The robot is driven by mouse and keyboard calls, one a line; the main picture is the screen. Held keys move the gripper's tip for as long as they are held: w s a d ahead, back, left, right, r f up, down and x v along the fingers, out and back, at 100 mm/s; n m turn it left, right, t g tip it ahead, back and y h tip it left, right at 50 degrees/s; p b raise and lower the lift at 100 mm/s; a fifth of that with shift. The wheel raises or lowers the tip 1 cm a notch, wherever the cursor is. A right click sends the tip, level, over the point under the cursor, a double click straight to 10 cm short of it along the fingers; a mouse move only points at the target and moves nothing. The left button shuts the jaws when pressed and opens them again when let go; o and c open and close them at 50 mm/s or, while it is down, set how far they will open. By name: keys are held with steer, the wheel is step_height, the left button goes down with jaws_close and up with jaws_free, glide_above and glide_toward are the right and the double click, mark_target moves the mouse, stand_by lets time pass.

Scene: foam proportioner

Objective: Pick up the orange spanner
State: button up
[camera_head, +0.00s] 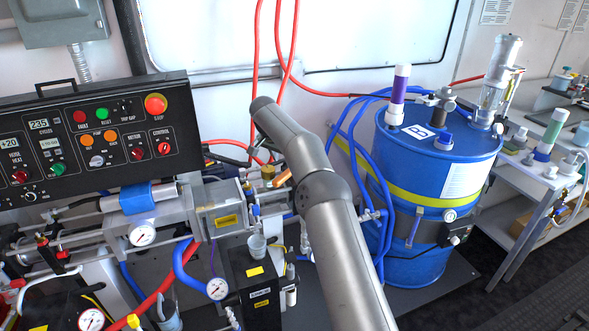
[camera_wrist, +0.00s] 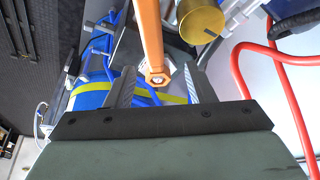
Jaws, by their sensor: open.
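The orange spanner (camera_wrist: 150,32) shows in the wrist view, running down from the top edge. Its ring end sits in the picture between the two fingers of my gripper (camera_wrist: 158,82). The fingers are apart, with a gap on each side of the spanner. I cannot tell how deep the spanner lies between them. In the head view a small orange piece, likely the spanner (camera_head: 282,179), shows just left of my arm. My gripper is mostly hidden behind my arm there.
A blue drum (camera_head: 437,180) with a yellow band and blue hoses stands right of my arm. A black control panel (camera_head: 100,135) and pump machinery with gauges fill the left. Red hoses (camera_head: 256,60) hang behind; one loops at right in the wrist view (camera_wrist: 238,65). A brass cylinder (camera_wrist: 201,20) is close to the spanner.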

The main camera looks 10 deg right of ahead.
steer(key=x, duration=0.3)
steer(key=p+x, duration=0.1)
steer(key=x, duration=0.1)
steer(key=shift+s+d, duration=0.15)
steer(key=shift+s, duration=0.25)
steer(key=shift+f, duration=0.3)
jaws_close()
